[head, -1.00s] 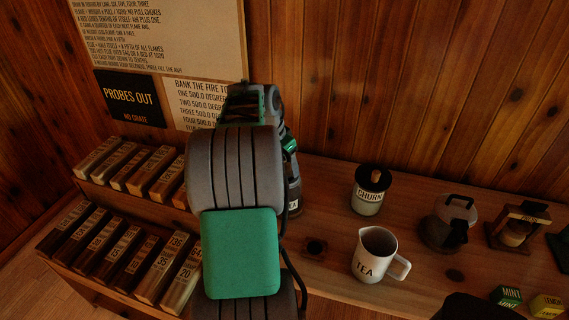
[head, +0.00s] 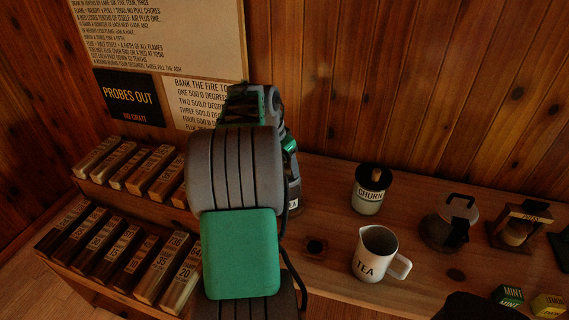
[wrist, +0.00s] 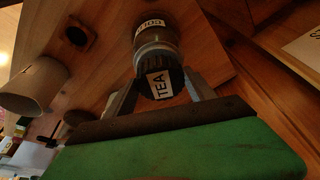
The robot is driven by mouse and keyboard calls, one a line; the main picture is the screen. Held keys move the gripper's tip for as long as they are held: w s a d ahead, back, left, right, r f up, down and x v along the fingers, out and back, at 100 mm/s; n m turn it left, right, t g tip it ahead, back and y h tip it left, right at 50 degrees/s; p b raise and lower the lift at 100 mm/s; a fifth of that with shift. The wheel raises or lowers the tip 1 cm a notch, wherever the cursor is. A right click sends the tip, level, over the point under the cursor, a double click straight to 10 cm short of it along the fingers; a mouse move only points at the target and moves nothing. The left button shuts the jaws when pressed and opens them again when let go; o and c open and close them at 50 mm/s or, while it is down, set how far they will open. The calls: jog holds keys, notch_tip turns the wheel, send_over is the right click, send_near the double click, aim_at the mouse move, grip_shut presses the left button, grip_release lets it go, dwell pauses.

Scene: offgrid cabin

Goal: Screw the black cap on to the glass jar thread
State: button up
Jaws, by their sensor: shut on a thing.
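My gripper (wrist: 162,76) is shut on the dark ribbed cap (wrist: 177,73) in the wrist view, one finger on each side. A white TEA label shows between the fingers. The glass jar (wrist: 156,46) is right beyond the cap, in line with it, with another white label on it. Cap and jar look to be touching; I cannot tell whether the threads are engaged. In the head view my arm hides the gripper and most of the jar (head: 294,197); only a dark strip with part of a label shows.
A white TEA pitcher (head: 372,258) stands to the right of the jar, with a CHURN jar (head: 369,190) behind it. A dark kettle-like pot (head: 449,222) stands further right. Labelled boxes (head: 143,254) fill the left side. A wooden wall (head: 400,90) rises behind the counter.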

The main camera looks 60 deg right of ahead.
jog(key=shift+f+b, duration=0.6)
jog(key=shift+f, duration=0.2)
jog(key=o, duration=1.8)
jog(key=shift+r, duration=0.1)
jog(key=v, duration=0.7)
jog(key=shift+w+a+r, duration=0.1)
jog(key=shift+a+r, duration=0.05)
jog(key=shift+r, duration=0.2)
